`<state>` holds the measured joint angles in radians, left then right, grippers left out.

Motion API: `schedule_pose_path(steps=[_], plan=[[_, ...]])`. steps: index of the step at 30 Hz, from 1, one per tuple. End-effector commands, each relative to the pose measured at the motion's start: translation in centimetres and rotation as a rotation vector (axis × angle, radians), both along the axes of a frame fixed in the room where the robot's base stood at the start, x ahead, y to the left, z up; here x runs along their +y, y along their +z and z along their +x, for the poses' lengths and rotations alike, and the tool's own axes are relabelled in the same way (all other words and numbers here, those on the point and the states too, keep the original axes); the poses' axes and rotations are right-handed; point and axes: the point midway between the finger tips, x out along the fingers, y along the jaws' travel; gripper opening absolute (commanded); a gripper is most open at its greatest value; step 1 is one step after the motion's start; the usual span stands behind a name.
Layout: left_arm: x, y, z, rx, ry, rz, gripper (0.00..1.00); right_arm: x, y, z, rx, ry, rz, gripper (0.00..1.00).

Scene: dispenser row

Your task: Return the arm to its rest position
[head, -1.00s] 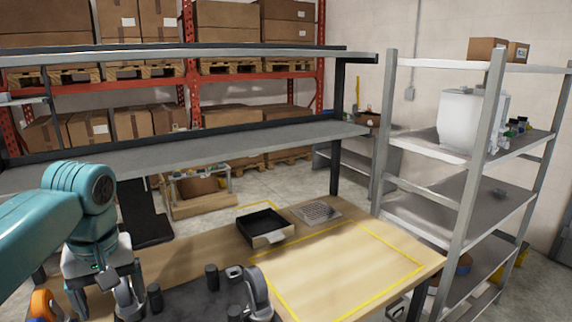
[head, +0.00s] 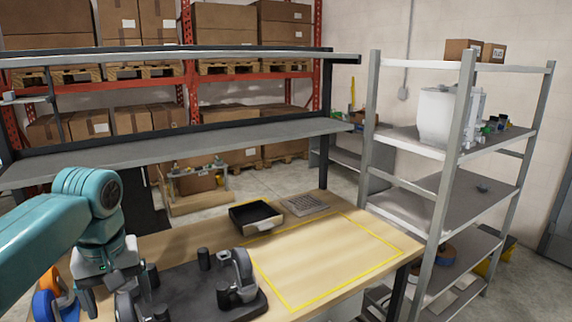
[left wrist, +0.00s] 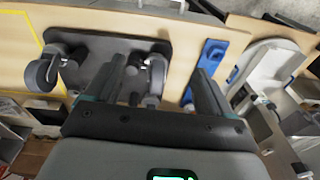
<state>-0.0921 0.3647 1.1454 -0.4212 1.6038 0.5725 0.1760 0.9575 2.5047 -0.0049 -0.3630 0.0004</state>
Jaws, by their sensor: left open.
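My left arm comes in from the left in the head view. Its gripper (head: 108,272) hangs pointing down over the left part of the wooden table (head: 190,240). The fingertips are hard to make out there. In the left wrist view the two dark fingers of this gripper (left wrist: 160,78) are spread apart, with nothing held between them. Beyond them lies a dark base with grey dispenser wheels (left wrist: 42,72); one also shows in the head view (head: 238,278). My right gripper is not in view.
A black tray (head: 255,217) and a metal grate (head: 303,204) lie at the table's back. A yellow outline marks bare tabletop (head: 330,250). A blue and orange object (head: 50,290) is beside my arm. A grey shelf unit (head: 460,150) stands right.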

Motion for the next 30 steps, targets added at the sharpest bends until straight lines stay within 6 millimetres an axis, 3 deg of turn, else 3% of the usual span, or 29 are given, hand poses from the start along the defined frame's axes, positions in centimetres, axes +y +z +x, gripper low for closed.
schedule_pose_path(steps=[11,14,17,20,21,24,27,30], plan=[[-3.9,-12.1,3.3,0.016,-0.185,-0.08,0.83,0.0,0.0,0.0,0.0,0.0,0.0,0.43],[-5.6,-16.6,3.3,0.018,-0.238,-0.12,0.83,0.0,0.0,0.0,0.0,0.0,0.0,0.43],[-7.8,-22.5,2.4,0.022,-0.296,-0.179,0.83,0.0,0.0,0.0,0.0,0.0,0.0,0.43],[-10.6,-29.8,-0.3,0.022,-0.347,-0.26,0.83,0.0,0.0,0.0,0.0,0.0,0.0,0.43],[-11.7,-32.6,-1.9,0.018,-0.362,-0.292,0.83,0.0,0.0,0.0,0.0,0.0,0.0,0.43],[-14.2,-38.6,-7.1,0.007,-0.373,-0.359,0.83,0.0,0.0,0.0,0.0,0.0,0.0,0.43],[-15.8,-42.3,-12.5,-0.006,-0.365,-0.394,0.83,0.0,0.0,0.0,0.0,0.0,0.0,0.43],[-16.4,-44.1,-16.8,-0.014,-0.353,-0.401,0.83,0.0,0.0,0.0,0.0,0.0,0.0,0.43]])
